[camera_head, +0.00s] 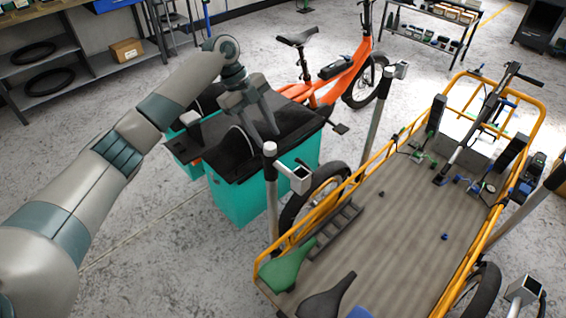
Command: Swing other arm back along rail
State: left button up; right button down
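My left arm reaches in from the left, and its gripper (262,138) hangs over the black top of a teal bin (238,198). Its two fingers look spread, with nothing seen between them. A cargo bike bed with a yellow rail (375,162) lies to the right. A metal post (272,205) with a short grey arm (296,178) stands by the near left rail, right of and below my gripper, apart from it. A second post (377,112) with a similar arm (400,69) stands farther back. My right gripper is not in view.
A green saddle (287,265) and a black saddle (326,300) lie at the bed's near end. Small parts and tools crowd its far end. An orange bike (335,78) stands behind the bin. Shelves (100,65) line the back left. Floor left of the bin is clear.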

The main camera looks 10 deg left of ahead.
aim_at(285, 170)
pick_arm(q)
jog(key=p+x, duration=0.3)
jog(key=x, duration=0.8)
jog(key=shift+s+d+p, duration=0.1)
jog(key=shift+p, duration=0.2)
jog(key=shift+x, duration=0.8)
jog(key=shift+f, duration=0.1)
grip_shut()
